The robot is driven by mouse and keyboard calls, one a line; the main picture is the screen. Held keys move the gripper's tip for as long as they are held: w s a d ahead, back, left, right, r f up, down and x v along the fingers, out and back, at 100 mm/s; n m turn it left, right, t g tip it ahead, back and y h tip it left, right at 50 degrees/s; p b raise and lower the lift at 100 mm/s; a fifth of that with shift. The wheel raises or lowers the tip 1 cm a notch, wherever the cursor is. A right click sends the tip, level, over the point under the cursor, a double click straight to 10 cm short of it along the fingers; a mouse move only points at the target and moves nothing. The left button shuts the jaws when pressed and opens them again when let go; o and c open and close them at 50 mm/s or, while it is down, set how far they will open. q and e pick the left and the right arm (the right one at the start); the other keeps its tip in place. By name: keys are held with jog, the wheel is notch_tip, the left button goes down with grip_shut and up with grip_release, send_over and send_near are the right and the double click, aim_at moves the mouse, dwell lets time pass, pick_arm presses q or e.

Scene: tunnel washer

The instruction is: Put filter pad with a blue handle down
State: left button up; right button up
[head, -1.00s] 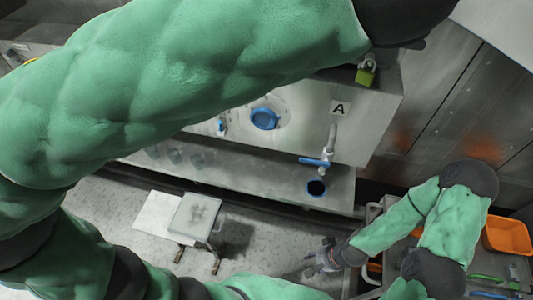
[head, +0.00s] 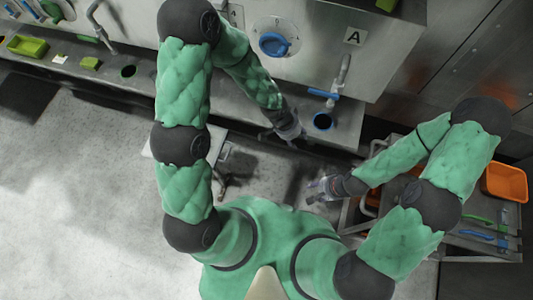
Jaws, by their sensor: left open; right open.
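I cannot clearly make out a filter pad with a blue handle. A blue-handled item (head: 477,235) lies on the grey cart at the right, but I cannot tell what it is. My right gripper (head: 322,189) is open, lower down and left of the cart. I see nothing held in either gripper. My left arm covers most of the small stool with a pale top (head: 148,148).
The washer front has a blue round cap (head: 273,44), a sign "A" (head: 353,37) and a blue-handled tap (head: 323,93). An orange bin (head: 505,182) and a green-handled item (head: 480,219) are on the cart (head: 487,254). The floor at left is clear. Green trays (head: 28,46) sit on the ledge.

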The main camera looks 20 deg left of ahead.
pick_arm(q)
jog(key=s+a+f+n, duration=0.3)
jog(key=s+f+n, duration=0.1)
jog(key=s+f, duration=0.1)
jog(key=s+a+f+n+g, duration=0.1)
jog(key=s+a+f+n, duration=0.2)
jog(key=s, duration=0.5)
notch_tip(320, 180, down, 2)
jog(key=shift+s+a+f+n, duration=0.15)
jog(key=shift+s+a+n, duration=0.2)
jog(key=shift+n, duration=0.45)
jog(key=shift+w, duration=0.1)
notch_tip(320, 180, down, 23)
jog(key=b, duration=2.2)
jog(key=shift+r+b, duration=0.2)
jog(key=shift+b, duration=0.1)
jog(key=shift+r, duration=0.1)
